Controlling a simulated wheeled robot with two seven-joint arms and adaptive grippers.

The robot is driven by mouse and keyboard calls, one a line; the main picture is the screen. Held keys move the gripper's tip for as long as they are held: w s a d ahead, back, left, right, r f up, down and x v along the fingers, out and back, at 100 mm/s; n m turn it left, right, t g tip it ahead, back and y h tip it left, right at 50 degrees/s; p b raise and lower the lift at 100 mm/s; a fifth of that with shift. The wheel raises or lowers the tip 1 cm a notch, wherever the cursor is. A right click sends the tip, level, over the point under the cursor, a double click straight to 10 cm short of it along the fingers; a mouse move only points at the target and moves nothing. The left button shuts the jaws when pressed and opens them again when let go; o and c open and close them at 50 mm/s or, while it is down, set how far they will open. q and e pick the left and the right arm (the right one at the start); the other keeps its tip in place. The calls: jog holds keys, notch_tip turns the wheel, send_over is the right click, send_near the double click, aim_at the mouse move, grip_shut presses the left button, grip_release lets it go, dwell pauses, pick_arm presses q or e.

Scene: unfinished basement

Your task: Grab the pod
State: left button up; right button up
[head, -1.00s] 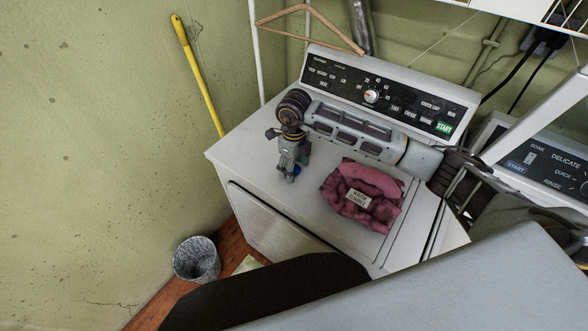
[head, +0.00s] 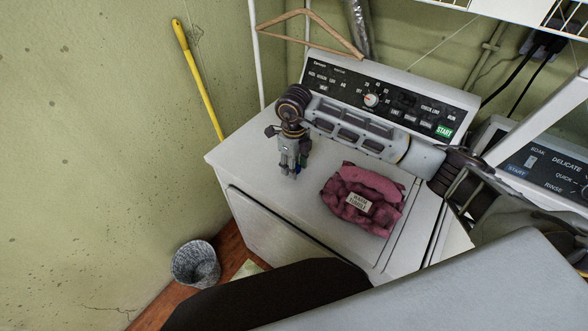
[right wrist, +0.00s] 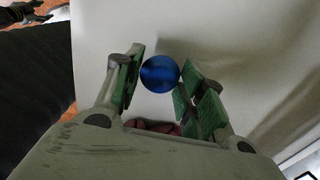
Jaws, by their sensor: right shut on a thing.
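The pod is a small, round, dark blue thing. In the right wrist view the pod (right wrist: 160,74) sits between the green finger pads of my right gripper (right wrist: 163,88), which is shut on it. In the head view my right gripper (head: 290,166) points down at the white dryer top (head: 312,206), near its left part. There the fingers hide nearly all of the pod. I cannot tell whether the pod still touches the dryer top.
A folded maroon cloth bundle (head: 385,190) with a white label lies right of the gripper on the dryer. The control panel (head: 400,102) rises behind my arm. A wire basket (head: 196,263) stands on the floor; a yellow pole (head: 200,85) leans on the wall.

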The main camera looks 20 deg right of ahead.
notch_tip(320, 180, up, 8)
jog(key=b, duration=0.1)
dwell(0.4)
jog(key=shift+f, duration=0.1)
dwell(0.4)
